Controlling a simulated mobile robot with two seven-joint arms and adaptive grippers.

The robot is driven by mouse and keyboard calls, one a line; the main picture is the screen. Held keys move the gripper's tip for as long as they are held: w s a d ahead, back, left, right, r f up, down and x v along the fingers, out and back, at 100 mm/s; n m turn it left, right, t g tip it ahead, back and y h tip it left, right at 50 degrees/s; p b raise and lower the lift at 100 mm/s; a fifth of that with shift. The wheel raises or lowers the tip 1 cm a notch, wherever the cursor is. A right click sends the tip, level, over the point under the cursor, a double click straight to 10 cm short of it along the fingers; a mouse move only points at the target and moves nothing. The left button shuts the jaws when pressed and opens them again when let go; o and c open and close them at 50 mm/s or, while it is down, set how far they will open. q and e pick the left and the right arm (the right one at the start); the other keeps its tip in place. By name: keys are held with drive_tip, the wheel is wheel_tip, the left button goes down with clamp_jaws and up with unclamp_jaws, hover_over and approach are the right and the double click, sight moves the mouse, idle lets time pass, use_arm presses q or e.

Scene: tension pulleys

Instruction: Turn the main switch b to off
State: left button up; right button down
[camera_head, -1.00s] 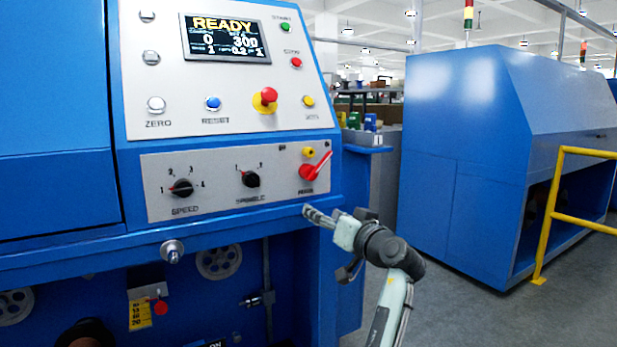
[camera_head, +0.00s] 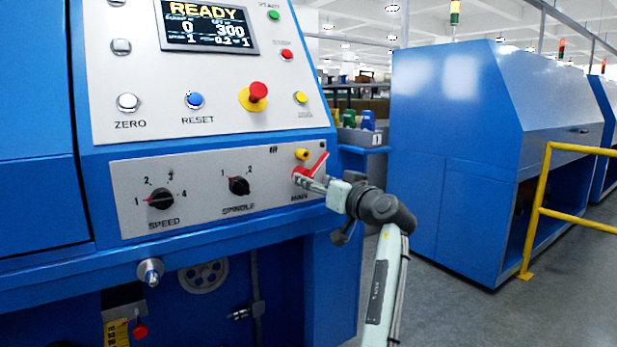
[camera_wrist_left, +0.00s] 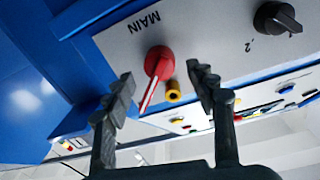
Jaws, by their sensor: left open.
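The red main switch (camera_head: 319,164) sits at the right end of the lower grey panel, above the MAIN label. Its handle points up and to the right. In the left wrist view the switch (camera_wrist_left: 157,65) appears upside down, its pale-edged handle pointing down and slightly left. My left gripper (camera_head: 311,183) is right in front of it and partly covers its lower part. In the wrist view the open fingers (camera_wrist_left: 162,80) flank the switch, with nothing held. Whether a finger touches the handle I cannot tell. My right gripper is not in view.
A yellow button (camera_head: 302,154) is just above the main switch. The black spindle knob (camera_head: 239,186) and speed knob (camera_head: 161,198) are to its left. A red emergency button (camera_head: 257,92) is higher up. A yellow railing (camera_head: 540,190) stands at the right, with open floor between.

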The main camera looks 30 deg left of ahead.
use_arm(q)
drive_tip(key=shift+x, duration=1.5)
clamp_jaws()
